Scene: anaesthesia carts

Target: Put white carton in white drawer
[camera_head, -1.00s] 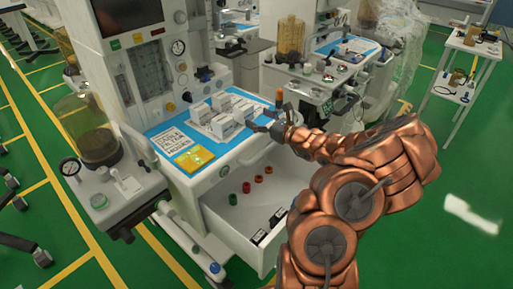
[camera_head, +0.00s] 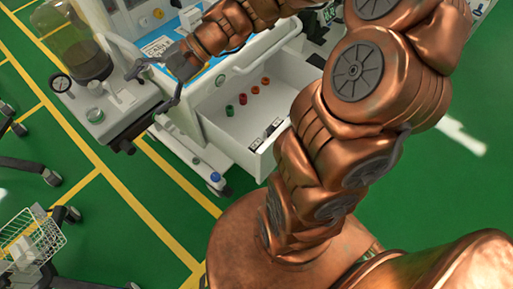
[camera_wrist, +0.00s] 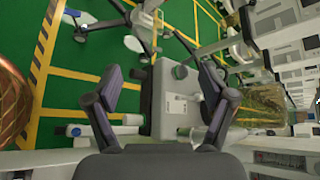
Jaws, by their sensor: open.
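The white drawer (camera_head: 245,122) is pulled open at the cart's front in the head view. My gripper (camera_head: 150,92) is open and empty, left of the drawer, beside the cart's left end. In the wrist view its two dark fingers (camera_wrist: 160,72) are spread wide, with a grey side unit beyond them and no carton between them. Part of what looks like a white carton (camera_head: 190,17) shows at the top edge, on the cart's worktop behind my arm. Most of the worktop is hidden or out of frame, so I cannot tell which carton it is.
Several red, orange and green caps (camera_head: 254,90) and black-and-white items (camera_head: 266,133) lie in the drawer. A side unit with a brownish canister (camera_head: 73,50) stands left of the cart. A wire basket (camera_head: 32,240) is at lower left. Green floor is clear before the drawer.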

